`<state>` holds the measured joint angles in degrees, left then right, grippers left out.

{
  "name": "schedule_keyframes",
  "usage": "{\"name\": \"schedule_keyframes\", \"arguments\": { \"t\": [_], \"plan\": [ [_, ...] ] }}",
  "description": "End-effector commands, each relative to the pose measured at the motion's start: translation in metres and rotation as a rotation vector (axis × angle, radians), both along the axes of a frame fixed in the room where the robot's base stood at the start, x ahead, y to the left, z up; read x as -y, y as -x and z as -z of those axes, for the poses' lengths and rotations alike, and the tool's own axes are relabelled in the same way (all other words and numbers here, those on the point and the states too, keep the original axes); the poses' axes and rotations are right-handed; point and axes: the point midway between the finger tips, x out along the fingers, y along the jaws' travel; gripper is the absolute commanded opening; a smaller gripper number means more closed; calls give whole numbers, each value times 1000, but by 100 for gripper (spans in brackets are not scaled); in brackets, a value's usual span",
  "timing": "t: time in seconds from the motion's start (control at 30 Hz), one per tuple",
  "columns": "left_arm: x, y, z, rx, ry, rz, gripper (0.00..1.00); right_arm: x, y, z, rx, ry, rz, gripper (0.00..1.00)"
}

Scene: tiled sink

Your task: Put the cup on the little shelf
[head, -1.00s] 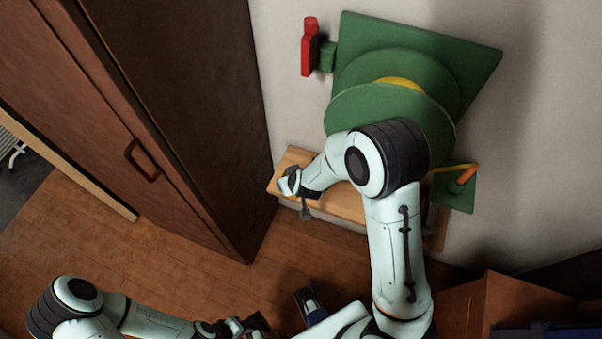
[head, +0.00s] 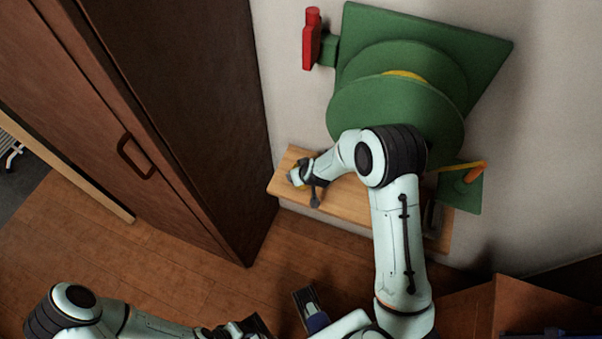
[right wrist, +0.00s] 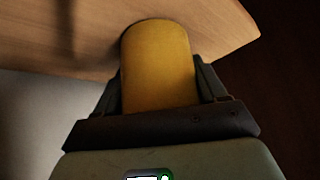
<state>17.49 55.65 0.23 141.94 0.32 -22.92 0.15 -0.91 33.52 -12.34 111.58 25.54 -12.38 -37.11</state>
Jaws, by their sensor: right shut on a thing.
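The yellow cup (right wrist: 157,65) is between the fingers of my right gripper (right wrist: 157,88) in the right wrist view, and the gripper is shut on it. The cup's far end is against or just above the wooden shelf; I cannot tell whether it touches. In the head view my right gripper (head: 303,178) is over the left end of the little wooden shelf (head: 348,200), which also fills the top of the right wrist view (right wrist: 225,30). The cup is mostly hidden there. My left gripper (head: 240,329) is low in the head view, away from the shelf, its fingers unclear.
A green hose reel (head: 395,110) is on the wall above the shelf, with a red item (head: 311,42) beside it. A green bracket with an orange nozzle (head: 473,174) is at the shelf's right. A tall brown cabinet (head: 185,110) stands close on the left.

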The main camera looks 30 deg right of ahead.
Motion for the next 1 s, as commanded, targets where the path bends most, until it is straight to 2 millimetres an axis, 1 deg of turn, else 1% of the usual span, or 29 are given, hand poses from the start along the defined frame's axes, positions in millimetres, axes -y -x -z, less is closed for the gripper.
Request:
{"name": "schedule_keyframes", "arguments": {
  "t": [0.17,0.3,0.33,0.37,0.4,0.67,0.77,0.87,1.0],
  "plan": [
    [0,0,-1,0,0,0,43,0,0,-1,1,0,0,41],
    [0,-1,3,5,-1,-2,43,-1,0,4,0,1,-1,41],
    [0,-1,2,5,-1,-1,43,-1,0,3,0,1,-1,81],
    [0,-1,2,5,-1,-1,43,-1,0,3,0,1,-1,90],
    [0,-1,2,4,-1,-1,43,-1,0,3,0,1,-1,96],
    [0,-1,1,4,-1,-1,43,-1,0,2,0,0,0,96],
    [0,0,-2,0,0,0,43,0,0,-3,1,0,0,96],
    [0,1,-4,-4,1,1,43,-2,7,-14,1,0,-1,96],
    [0,3,-10,-13,3,3,43,-3,22,-40,4,0,-3,96]
  ]
}}
